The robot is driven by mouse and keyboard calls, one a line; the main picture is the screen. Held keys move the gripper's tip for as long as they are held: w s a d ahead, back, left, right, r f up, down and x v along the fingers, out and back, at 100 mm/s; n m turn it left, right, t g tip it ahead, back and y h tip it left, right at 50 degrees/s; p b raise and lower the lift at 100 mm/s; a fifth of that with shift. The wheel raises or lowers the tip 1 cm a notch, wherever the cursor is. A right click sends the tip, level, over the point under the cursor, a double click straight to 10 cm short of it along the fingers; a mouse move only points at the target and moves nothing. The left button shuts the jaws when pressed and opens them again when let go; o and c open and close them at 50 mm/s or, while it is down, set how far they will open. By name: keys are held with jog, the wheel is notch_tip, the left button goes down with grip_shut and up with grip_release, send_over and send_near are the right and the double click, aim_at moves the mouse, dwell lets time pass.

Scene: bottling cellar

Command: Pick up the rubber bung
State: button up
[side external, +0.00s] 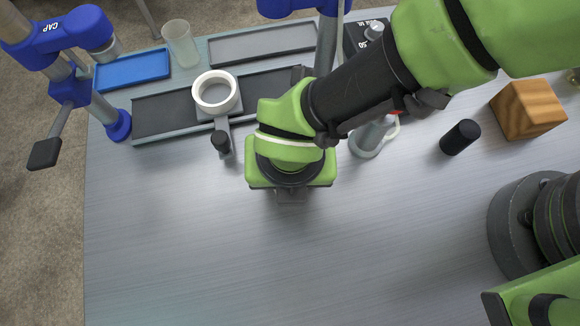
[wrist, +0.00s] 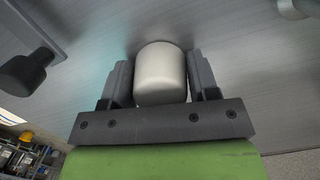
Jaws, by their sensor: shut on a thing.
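A cream-white, smooth, rounded block (wrist: 160,74), which I take to be the rubber bung, sits between the two dark fingers of my gripper (wrist: 159,66) in the wrist view. The fingers are shut on its two sides. In the side external view my gripper (side external: 291,194) points down at the grey table, left of the middle, and my wrist hides the bung. I cannot tell whether the bung touches the table or is lifted.
A stand with a white ring (side external: 217,92) and black knob is at upper left. A blue lever press (side external: 68,80) stands left of it. A black cylinder (side external: 460,137) and wooden block (side external: 527,108) lie right. The front of the table (side external: 220,260) is clear.

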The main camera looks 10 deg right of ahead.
notch_tip(320, 180, up, 10)
jog(key=shift+r, duration=0.1)
dwell(0.4)
